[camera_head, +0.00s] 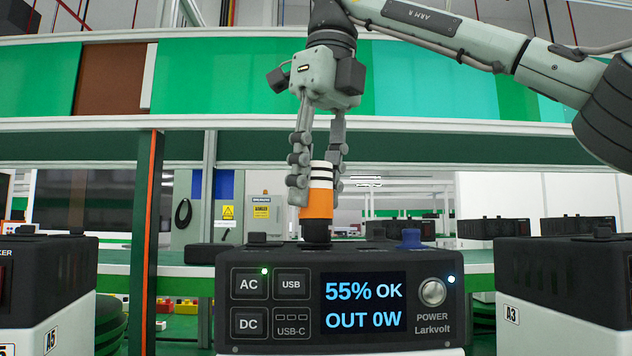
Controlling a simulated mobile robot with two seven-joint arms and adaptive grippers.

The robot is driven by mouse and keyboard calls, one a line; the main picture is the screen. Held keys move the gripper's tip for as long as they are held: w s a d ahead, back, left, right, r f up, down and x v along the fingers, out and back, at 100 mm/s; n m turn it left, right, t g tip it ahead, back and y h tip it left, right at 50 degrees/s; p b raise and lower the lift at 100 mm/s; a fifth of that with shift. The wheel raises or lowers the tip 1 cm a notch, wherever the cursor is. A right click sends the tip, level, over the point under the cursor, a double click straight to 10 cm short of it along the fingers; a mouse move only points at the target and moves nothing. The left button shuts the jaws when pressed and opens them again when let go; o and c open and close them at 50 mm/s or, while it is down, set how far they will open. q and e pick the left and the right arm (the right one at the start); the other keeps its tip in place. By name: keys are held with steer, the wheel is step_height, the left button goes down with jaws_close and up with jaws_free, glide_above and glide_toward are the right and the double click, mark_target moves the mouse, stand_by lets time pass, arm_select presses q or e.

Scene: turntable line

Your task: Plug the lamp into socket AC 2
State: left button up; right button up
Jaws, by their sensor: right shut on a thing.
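My right gripper (318,188) points down and is shut on an orange and white cylinder (317,204) with black bands, which seems to be the lamp's plug. The cylinder is upright. Its black lower end is at the top of the Larkvolt power station (300,333), left of the middle; I cannot tell if it is seated in a socket. The socket openings and their labels are hidden at this low angle. The station's screen (363,305) reads 55% OK, OUT 0W. A green light shows by the AC button (249,284). My left gripper is not in view.
A blue piece (411,239) stands on the station's top at the right. Other stations stand close on the left (45,290) and right (570,300), the right one marked A3. A green shelf beam (220,140) crosses behind. An orange-edged post (147,240) stands at left.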

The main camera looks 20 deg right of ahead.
stand_by(0.3)
steer(key=shift+f+b, duration=0.85)
steer(key=shift+f, duration=0.5)
steer(key=o, duration=1.3)
steer(key=shift+o, duration=0.2)
